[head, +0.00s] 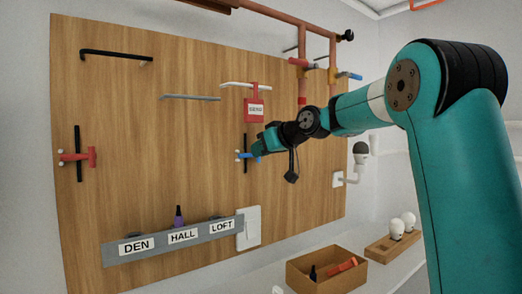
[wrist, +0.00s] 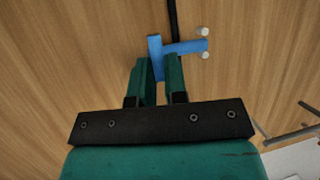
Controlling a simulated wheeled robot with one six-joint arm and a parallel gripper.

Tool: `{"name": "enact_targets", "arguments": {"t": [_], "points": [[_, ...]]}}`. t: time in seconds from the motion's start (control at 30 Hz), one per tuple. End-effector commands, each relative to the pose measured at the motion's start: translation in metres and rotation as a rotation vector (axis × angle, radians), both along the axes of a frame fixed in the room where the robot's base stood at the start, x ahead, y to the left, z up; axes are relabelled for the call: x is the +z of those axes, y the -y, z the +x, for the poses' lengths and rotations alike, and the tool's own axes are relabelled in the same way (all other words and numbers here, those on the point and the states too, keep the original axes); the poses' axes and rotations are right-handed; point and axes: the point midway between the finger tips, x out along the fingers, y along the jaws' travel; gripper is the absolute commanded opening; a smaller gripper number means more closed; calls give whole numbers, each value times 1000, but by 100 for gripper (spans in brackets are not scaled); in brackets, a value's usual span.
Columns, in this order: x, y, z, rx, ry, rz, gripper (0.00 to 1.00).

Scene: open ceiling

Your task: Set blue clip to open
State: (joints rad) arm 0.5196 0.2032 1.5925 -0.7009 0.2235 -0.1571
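The blue clip (head: 243,156) sits on a short upright black bar (head: 245,140) on the wooden board. In the wrist view the blue clip (wrist: 185,47) is a T shape, with two white knobs (wrist: 205,43) at its right end and a crossbar at its left end. My gripper (head: 259,150) is at the clip's right side in the head view. In the wrist view my gripper (wrist: 158,66) has its two teal fingers close on either side of the crossbar, with no clear gap.
A red clip (head: 78,157) on another black bar is at the board's left. A red tag (head: 255,110) hangs above the blue clip. A grey labelled rail (head: 170,240) runs below, beside a white switch plate (head: 249,228). Copper pipes (head: 333,60) and a wooden box (head: 326,270) stand right.

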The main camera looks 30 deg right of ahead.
Motion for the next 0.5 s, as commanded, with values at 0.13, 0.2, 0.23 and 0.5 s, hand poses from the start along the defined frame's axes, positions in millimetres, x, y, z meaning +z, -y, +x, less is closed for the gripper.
{"name": "enact_targets", "arguments": {"t": [0.13, 0.2, 0.23, 0.5], "points": [[0, -1, 0, 2, -1, 1, 0], [0, -1, 0, 0, 0, 1, 0], [-1, -1, -1, -2, 0, 1, 0], [-3, -5, -6, -83, 0, 0, 0]]}}
